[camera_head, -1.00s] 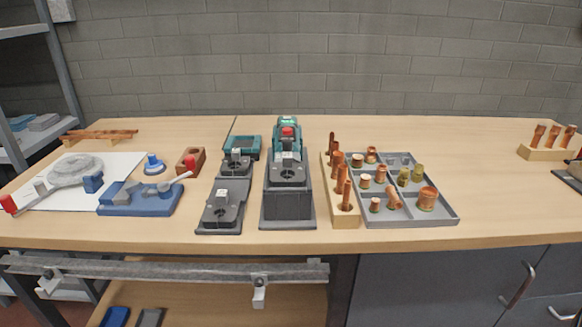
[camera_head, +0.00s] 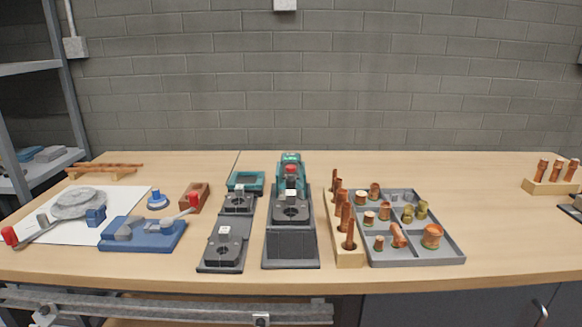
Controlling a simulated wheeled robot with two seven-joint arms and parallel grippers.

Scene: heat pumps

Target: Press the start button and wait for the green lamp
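A teal and dark grey machine (camera_head: 291,225) stands upright near the middle of the workbench. A red button or cap (camera_head: 291,169) shows on its upper front, and a small green area (camera_head: 291,157) shows at its top. I cannot tell from here whether the green area is a lit lamp. No separate start button can be made out at this size. Neither of my grippers is in view.
Left of the machine is a dark fixture (camera_head: 224,247) with a teal box (camera_head: 245,182) behind it. A blue bending tool (camera_head: 143,234) lies further left. On the right are a wooden rack (camera_head: 347,257) and a grey tray (camera_head: 452,250) of copper fittings.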

